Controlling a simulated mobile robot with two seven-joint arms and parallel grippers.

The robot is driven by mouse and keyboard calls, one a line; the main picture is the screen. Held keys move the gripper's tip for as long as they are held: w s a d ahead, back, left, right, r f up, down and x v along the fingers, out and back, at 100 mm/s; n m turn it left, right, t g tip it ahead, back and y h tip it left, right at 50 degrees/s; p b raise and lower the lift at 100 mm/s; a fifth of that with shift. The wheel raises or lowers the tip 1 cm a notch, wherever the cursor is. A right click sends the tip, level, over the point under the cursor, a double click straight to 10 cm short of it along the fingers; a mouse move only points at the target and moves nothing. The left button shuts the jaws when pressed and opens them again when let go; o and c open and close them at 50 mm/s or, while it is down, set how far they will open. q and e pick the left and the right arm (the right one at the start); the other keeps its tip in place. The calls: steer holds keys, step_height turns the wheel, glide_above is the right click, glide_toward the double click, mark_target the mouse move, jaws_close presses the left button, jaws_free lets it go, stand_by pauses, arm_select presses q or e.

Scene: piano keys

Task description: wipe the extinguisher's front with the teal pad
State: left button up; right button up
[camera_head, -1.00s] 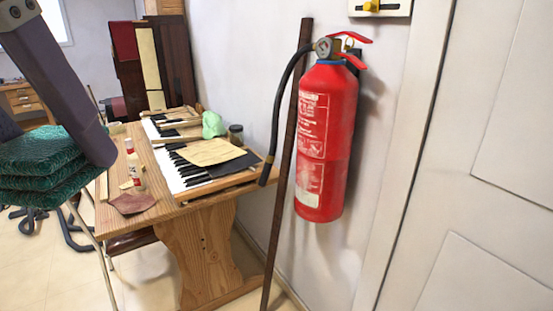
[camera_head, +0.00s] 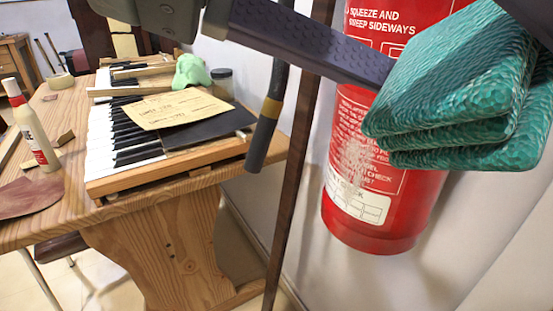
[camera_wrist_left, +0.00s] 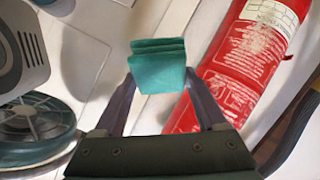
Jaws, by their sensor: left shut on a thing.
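The red extinguisher (camera_head: 385,225) hangs on the wall, its top outside the head view. Its front has white print and a pale smudge (camera_head: 352,165) beside the lower text. In the left wrist view the extinguisher (camera_wrist_left: 250,60) lies to the right, with whitish streaks on it. My left gripper (camera_head: 455,75) is shut on the folded teal pad (camera_head: 450,95), a finger on each side. The pad covers the right part of the extinguisher's front in the head view. In the wrist view the pad (camera_wrist_left: 158,68) is left of the extinguisher; contact is not visible. My right gripper is not in view.
A dark upright pole (camera_head: 302,130) and black hose (camera_head: 268,120) stand left of the extinguisher. The wooden table (camera_head: 170,215) at left holds a keyboard (camera_head: 125,135), papers, a bottle (camera_head: 32,125) and a green cloth (camera_head: 190,70). White wall is clear below the extinguisher.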

mark_target(375, 151)
arm_select(q)
steer(key=f+n+t+h+b, duration=0.1)
steer(key=f+b, duration=0.1)
steer(key=w+f+h+b, duration=0.1)
steer(key=f+b, duration=0.1)
steer(key=w+f+n+t+h+b, duration=0.1)
steer(key=f+b, duration=0.1)
steer(key=shift+w+a+f+n+t, duration=0.15)
steer(key=shift+f+n+t, duration=0.05)
steer(key=shift+n+t, duration=0.1)
steer(key=w+a+f+n+t+y+b, duration=0.3)
steer(key=w+a+f+n+t+b, duration=0.3)
steer(key=a+f+n+t+b, duration=0.35)
steer(key=w+d+m+t+p, duration=0.1)
steer(key=w+d+m+p, duration=0.1)
steer(key=d, duration=0.3)
steer(key=shift+w+d+f+t, duration=0.25)
steer(key=shift+w+d+t, duration=0.1)
steer(key=shift+w, duration=0.4)
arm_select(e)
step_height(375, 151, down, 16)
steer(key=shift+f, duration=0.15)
arm_select(q)
steer(key=shift+w+d, duration=0.45)
steer(key=shift+d, duration=0.15)
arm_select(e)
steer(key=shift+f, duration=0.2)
